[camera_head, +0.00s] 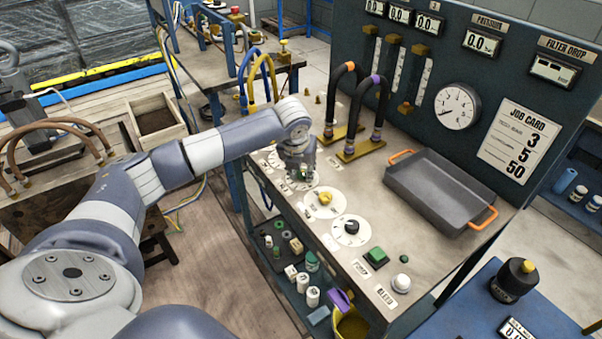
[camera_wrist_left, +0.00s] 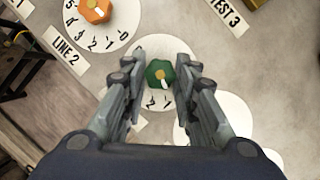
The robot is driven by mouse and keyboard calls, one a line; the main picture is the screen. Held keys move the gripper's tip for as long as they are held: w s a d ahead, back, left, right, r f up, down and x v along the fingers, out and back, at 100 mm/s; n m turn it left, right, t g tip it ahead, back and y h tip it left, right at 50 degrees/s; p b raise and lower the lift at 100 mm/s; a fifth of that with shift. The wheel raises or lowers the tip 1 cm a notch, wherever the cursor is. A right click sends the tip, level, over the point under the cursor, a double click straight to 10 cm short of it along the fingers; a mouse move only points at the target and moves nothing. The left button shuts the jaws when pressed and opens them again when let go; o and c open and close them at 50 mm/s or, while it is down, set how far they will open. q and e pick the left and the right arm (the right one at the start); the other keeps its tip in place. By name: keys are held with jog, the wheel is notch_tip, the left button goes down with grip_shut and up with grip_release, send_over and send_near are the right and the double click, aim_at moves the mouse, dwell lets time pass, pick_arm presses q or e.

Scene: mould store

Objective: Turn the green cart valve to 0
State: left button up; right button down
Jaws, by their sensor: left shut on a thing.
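The green cart valve (camera_wrist_left: 160,73) is a small green knob with a white pointer mark, on a round white dial (camera_wrist_left: 152,101). The knob sits between the two fingers of my left gripper (camera_wrist_left: 163,66), which are closed on its sides. The mark is towards the near side of the knob in the left wrist view. Part of the dial's numbers is hidden by the fingers; a 2 shows near the lower edge. In the head view my left gripper (camera_head: 299,165) points down over the dial, and the knob is mostly hidden. My right gripper is not in view.
An orange valve (camera_wrist_left: 95,10) on its dial is close beside. A yellow valve (camera_head: 324,198) and a black valve (camera_head: 351,227) stand nearer the bench front. Hoses (camera_head: 372,105) rise behind. A grey tray (camera_head: 414,203) lies to the right.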

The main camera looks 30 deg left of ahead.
pick_arm(q)
jog(key=shift+w+d+n+g+y+b, duration=0.15)
jog(key=shift+n+y+b, duration=0.3)
jog(key=shift+n, duration=0.55)
jog(key=shift+s+a+n+g+y+b, duration=0.1)
jog(key=shift+n+g+y+b, duration=0.3)
jog(key=shift+n, duration=0.6)
jog(key=o, duration=1)
jog(key=shift+h, duration=0.25)
jog(key=shift+o, duration=0.2)
